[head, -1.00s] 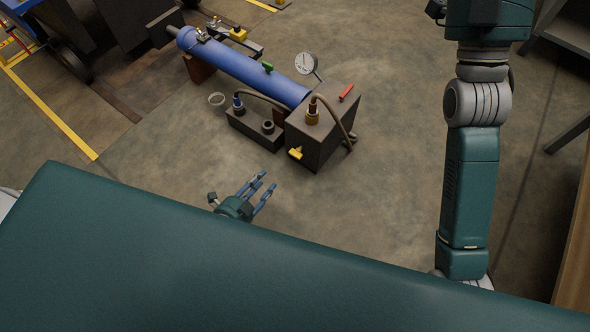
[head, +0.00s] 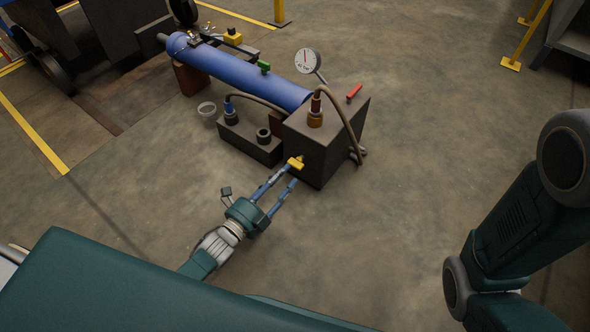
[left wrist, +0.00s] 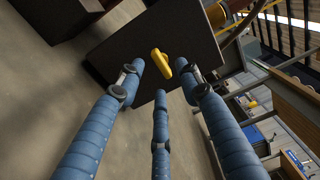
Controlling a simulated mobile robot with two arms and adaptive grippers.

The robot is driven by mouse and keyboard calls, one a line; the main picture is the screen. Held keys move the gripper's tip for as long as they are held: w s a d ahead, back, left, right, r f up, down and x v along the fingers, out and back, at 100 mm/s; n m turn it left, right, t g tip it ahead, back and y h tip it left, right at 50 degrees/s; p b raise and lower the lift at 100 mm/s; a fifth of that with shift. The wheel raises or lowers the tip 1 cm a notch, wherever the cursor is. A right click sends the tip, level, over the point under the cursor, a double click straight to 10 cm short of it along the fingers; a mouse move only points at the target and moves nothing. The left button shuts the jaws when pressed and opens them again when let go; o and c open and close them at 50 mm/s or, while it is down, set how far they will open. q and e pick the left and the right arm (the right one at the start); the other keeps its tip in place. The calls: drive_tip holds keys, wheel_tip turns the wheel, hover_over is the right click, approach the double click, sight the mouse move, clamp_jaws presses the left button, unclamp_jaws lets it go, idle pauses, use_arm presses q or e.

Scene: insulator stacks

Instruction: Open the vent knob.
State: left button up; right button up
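A yellow knob (head: 296,163) sits on the front face of a dark box (head: 318,150) at the end of a blue cylinder (head: 240,74). My left gripper (head: 289,174) reaches up to the knob, with its blue fingers on either side of it in the head view. In the left wrist view the yellow knob (left wrist: 161,63) lies between the spread fingertips of my left gripper (left wrist: 160,77). The fingers are apart, and I see gaps between them and the knob. My right arm shows at the right of the head view, but its gripper is out of view.
A red handle (head: 354,92) and a brown hose fitting (head: 315,112) are on top of the box. A round gauge (head: 308,61) stands behind. A low dark block (head: 248,138) is beside the box.

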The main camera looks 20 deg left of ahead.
sight(295, 166)
use_arm(q)
drive_tip(key=shift+b+x, duration=1.2)
drive_tip(key=shift+x, duration=1.8)
drive_tip(key=shift+f, duration=0.1)
clamp_jaws()
